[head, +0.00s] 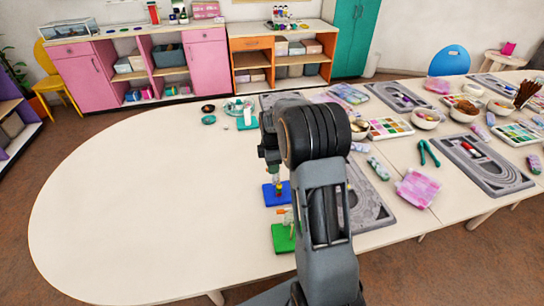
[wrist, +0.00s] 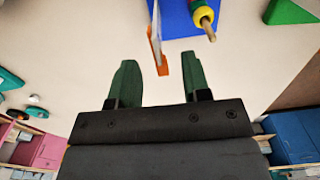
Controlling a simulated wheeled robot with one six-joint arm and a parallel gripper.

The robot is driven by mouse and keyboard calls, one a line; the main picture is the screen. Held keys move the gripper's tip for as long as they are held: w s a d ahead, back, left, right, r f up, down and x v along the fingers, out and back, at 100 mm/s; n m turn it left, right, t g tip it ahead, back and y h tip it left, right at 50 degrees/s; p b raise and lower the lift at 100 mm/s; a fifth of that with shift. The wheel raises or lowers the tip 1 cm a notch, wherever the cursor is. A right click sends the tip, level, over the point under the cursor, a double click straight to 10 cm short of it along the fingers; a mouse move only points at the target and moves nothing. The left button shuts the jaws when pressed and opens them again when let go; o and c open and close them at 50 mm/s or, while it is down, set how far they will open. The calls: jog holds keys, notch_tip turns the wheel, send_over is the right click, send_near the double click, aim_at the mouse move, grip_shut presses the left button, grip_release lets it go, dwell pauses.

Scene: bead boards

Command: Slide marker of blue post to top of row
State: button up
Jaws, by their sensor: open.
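The blue base (head: 277,194) stands near the table's middle, partly hidden behind my arm; it also shows at the top of the wrist view (wrist: 178,18). Its post carries beads, with a yellow bead (wrist: 203,16) and a tan post end (wrist: 209,31) visible. An upright orange and white piece (wrist: 160,52), apparently the marker, stands left of the post. My gripper (wrist: 161,77) is open, with dark green fingers apart. The orange piece's near end lies between the fingertips in the picture; I cannot tell whether they touch. In the head view my arm hides most of my gripper.
A green base (head: 284,238) stands just in front of the blue one, with a small orange part above it. Grey bead boards (head: 365,205), bowls and a pink pouch (head: 417,188) lie to the right. The table's left side (head: 130,200) is clear.

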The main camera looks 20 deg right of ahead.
jog(key=shift+f, duration=0.45)
grip_shut()
